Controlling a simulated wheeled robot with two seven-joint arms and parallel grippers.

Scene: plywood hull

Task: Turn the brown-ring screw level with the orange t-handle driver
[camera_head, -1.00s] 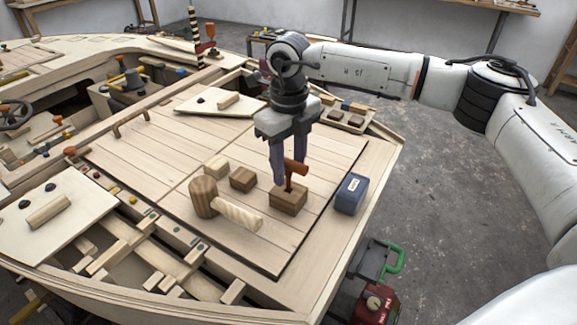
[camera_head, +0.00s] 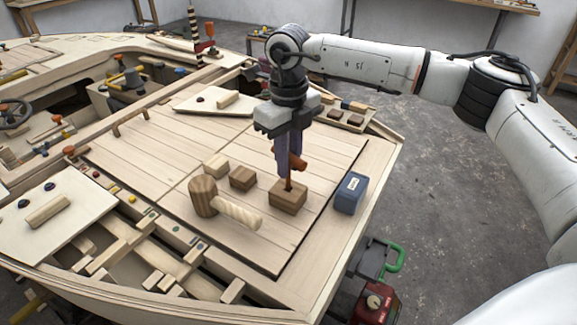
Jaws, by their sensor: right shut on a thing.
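The orange t-handle driver (camera_head: 295,163) stands upright with its shaft in a brown wooden block (camera_head: 288,197) on the deck hatch. My right gripper (camera_head: 287,165) points down and is shut on the driver's handle, just above the block. The fingers hide part of the handle. I cannot make out a brown-ring screw for certain. Small dark round spots show on the pale panel (camera_head: 70,225) at the left, too small to tell apart. My left gripper is not in view.
A wooden mallet (camera_head: 204,196) and two small blocks (camera_head: 243,178) lie left of the driver's block. A blue box (camera_head: 350,193) stands to its right. Another pale panel (camera_head: 200,103) lies farther back. Open slots between ribs (camera_head: 120,250) run along the near left.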

